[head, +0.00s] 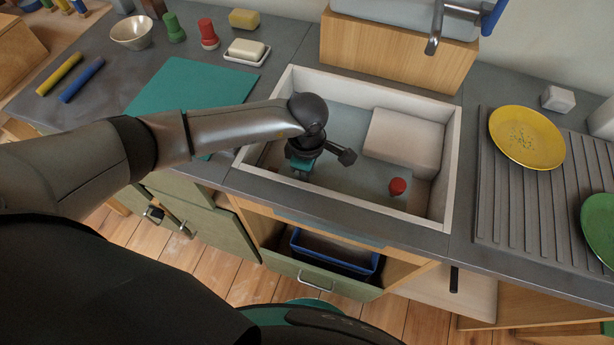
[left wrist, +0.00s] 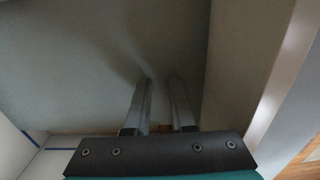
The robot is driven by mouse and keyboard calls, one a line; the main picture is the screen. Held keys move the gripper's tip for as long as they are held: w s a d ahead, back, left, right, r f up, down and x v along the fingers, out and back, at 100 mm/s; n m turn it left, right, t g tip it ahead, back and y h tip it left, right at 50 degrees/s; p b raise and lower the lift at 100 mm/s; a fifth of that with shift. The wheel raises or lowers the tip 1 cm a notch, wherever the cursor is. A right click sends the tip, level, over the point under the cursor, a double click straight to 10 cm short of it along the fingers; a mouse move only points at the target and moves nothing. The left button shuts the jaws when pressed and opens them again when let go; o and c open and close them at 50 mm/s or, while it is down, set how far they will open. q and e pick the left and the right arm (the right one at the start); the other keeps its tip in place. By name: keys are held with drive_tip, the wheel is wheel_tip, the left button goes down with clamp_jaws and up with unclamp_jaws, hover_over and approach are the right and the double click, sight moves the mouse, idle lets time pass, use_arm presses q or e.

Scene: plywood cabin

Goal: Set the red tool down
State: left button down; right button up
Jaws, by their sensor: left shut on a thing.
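My left gripper (head: 300,172) reaches down into the sink (head: 455,150), near its left side. In the left wrist view its two fingers (left wrist: 162,82) stand close together with a narrow gap. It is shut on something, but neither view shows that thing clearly. A small, rounded red object (head: 397,186) rests on the sink bottom, to the right of the gripper and apart from it. A red piece with a knob top (head: 208,35) stands on the back counter. I cannot tell which, if either, is the red tool. My right gripper is not in view.
A pale block (head: 402,142) fills the sink's right back part. The faucet (head: 436,30) overhangs the back. A ribbed drainboard (head: 510,200) with a yellow plate (head: 527,137) lies to the right. A green board (head: 190,90) lies to the left. An open drawer with a blue bin (head: 335,255) is below.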

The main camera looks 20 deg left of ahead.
use_arm(q)
drive_tip(key=shift+f, duration=0.15)
drive_tip(key=c, duration=1.2)
unclamp_jaws()
drive_tip(key=o, duration=0.4)
drive_tip(key=shift+o, duration=0.2)
drive_tip(key=shift+r, duration=0.2)
wheel_tip(320, 180, up, 12)
drive_tip(key=p, duration=0.2)
